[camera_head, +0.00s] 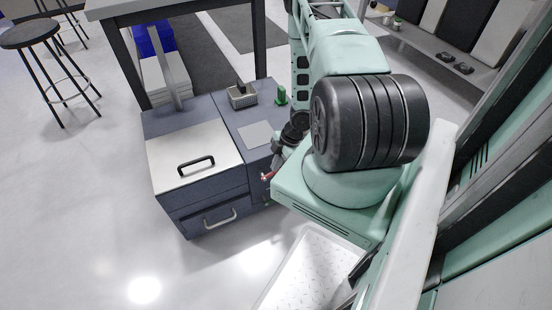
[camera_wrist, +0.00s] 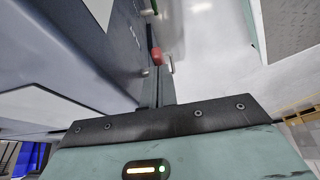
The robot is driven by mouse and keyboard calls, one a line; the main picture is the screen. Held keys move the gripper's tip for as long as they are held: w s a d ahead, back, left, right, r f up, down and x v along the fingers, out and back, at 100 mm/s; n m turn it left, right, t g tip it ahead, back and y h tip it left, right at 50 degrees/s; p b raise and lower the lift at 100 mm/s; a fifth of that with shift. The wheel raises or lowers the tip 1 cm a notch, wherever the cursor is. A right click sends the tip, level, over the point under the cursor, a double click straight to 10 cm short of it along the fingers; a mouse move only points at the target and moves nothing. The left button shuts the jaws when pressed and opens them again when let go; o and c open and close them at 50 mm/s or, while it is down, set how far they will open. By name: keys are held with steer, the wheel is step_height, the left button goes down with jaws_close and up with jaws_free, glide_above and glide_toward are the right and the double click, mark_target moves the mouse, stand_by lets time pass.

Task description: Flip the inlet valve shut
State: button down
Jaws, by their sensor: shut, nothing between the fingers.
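A small red handle (camera_head: 266,176), apparently the inlet valve's lever, sits low at the right side of the blue-grey cabinet (camera_head: 184,223). In the wrist view the red handle (camera_wrist: 156,56) stands out from the cabinet's side, just beyond my fingertips. My gripper (camera_wrist: 161,76) is shut, with its narrow fingers together and nothing held. Whether the fingers touch the handle I cannot tell. In the head view my arm hides much of the cabinet's right side, and my fingers are hard to make out there. The valve's body and the lever's exact angle are unclear.
The cabinet has a pale lid (camera_head: 190,150) with a black handle and a drawer handle (camera_head: 220,217) on its front. A small grey box (camera_head: 242,97) and a green object (camera_head: 282,96) stand on top. A stool (camera_head: 32,33) is far left. The floor in front is clear.

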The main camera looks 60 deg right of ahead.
steer(key=shift+d+f, duration=0.1)
steer(key=shift+d, duration=0.05)
steer(key=shift+r+p, duration=0.65)
steer(key=shift+r, duration=0.2)
steer(key=shift+r, duration=0.1)
